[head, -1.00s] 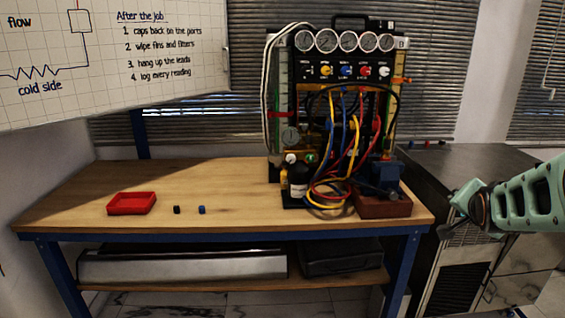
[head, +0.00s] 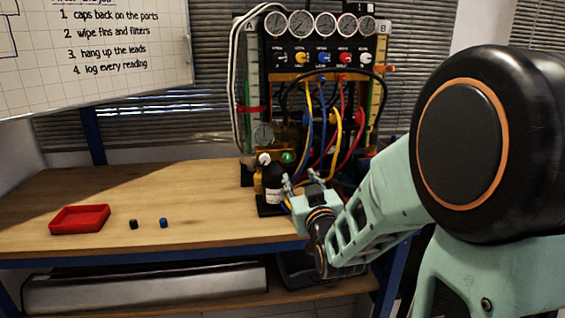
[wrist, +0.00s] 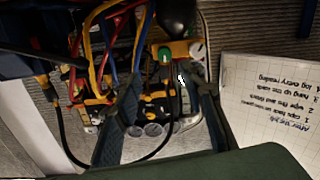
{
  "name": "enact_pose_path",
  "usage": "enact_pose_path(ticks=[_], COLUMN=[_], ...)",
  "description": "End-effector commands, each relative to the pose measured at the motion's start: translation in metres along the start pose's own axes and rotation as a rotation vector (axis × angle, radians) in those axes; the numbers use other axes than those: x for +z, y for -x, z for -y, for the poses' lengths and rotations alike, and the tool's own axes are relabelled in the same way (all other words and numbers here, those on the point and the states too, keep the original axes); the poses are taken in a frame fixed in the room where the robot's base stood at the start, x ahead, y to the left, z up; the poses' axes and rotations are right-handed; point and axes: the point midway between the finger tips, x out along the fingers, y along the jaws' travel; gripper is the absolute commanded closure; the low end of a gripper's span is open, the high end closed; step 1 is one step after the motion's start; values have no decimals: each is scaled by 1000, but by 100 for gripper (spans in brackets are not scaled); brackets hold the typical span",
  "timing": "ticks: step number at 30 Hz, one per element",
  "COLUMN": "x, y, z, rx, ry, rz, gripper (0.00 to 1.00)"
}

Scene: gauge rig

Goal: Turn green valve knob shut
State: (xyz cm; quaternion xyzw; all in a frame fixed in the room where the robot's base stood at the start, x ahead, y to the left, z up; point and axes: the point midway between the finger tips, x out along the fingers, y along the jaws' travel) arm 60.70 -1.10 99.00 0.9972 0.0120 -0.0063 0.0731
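The green valve knob (head: 287,157) sits low on the gauge rig, behind and above a dark bottle (head: 272,183) with a white label. It also shows in the wrist view (wrist: 165,55), which is upside down. My gripper (head: 300,178) is in front of the rig, to the right of the bottle and a little below the knob. In the wrist view my two fingers (wrist: 165,78) are spread apart with nothing held between them. The knob appears beyond the gap between the fingertips, apart from them.
Yellow, blue and red hoses (head: 335,125) hang close to the right of the knob. A white-topped fitting (head: 264,158) stands just left of it. A red tray (head: 79,219), a black cap (head: 133,224) and a blue cap (head: 164,222) lie on the left bench. The bench middle is clear.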

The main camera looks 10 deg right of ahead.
Motion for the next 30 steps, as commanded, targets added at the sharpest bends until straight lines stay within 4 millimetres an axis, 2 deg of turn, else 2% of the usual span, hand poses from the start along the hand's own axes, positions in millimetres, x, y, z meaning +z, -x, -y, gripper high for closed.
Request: enact_pose_path(ticks=[4,8,15,21,30], x=[-1,-1,-2,-2,-3], y=[-3,-18,-62,-91,-107], z=[7,8,8,8,8], rx=[-8,-9,-9,-8,-8], ry=[13,12,10,10,12], rz=[-15,-16,-15,-16,-15], gripper=[63,63,63,63,63])
